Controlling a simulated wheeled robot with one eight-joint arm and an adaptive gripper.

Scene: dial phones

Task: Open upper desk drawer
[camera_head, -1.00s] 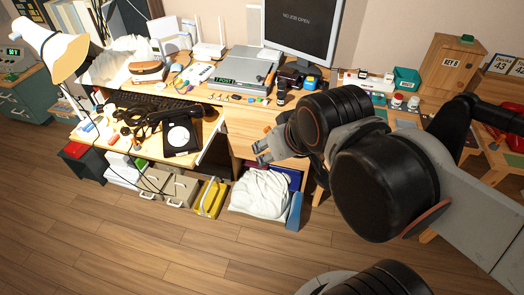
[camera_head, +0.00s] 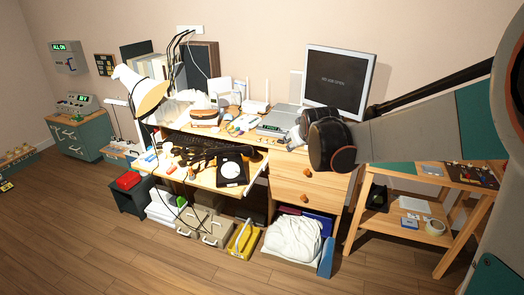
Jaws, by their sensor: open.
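The wooden desk (camera_head: 262,202) stands against the wall with two drawer fronts on its right side. The upper drawer (camera_head: 285,171) looks shut and has a round orange-brown knob (camera_head: 307,172). A lower drawer (camera_head: 283,190) with a similar knob sits under it and also looks shut. My gripper (camera_head: 291,145) is open at the desk's top front edge, above and a little left of the upper knob, apart from it in the picture. My arm covers the desk's right top; the gripper's exact distance from the drawer front cannot be told.
A pulled-out tray (camera_head: 205,181) with a black phone (camera_head: 230,167) juts out left of the drawers. A monitor (camera_head: 338,80) stands on the desk. A white bag (camera_head: 292,240) lies below the drawers. A side table (camera_head: 430,237) stands right. The floor in front is clear.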

